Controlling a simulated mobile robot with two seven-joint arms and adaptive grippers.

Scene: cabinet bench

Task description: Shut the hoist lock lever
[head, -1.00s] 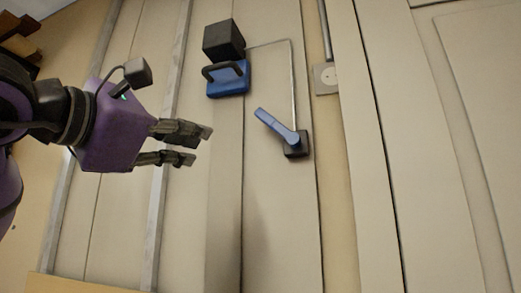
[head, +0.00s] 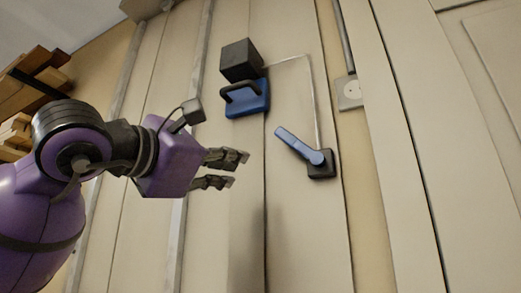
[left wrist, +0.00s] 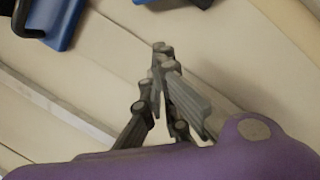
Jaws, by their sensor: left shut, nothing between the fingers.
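The lever (head: 299,145) is a blue handle on a dark square base (head: 321,165), fixed to the beige cabinet front. It slants from the base up to the left. A blue end at the top edge of the left wrist view (left wrist: 180,2) seems to be part of it. My left gripper (head: 238,169) is shut and empty, left of and a little below the lever's free end, not touching it. Its fingers (left wrist: 163,62) also show in the left wrist view, with bare panel behind them. My right gripper is out of view.
A blue block with a dark loop handle (head: 248,98) sits above and left of the lever, under a black box (head: 241,60). A thin rod runs down to the lever's base. A wall socket (head: 349,91) is at right. Wooden pieces (head: 40,70) are at far left.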

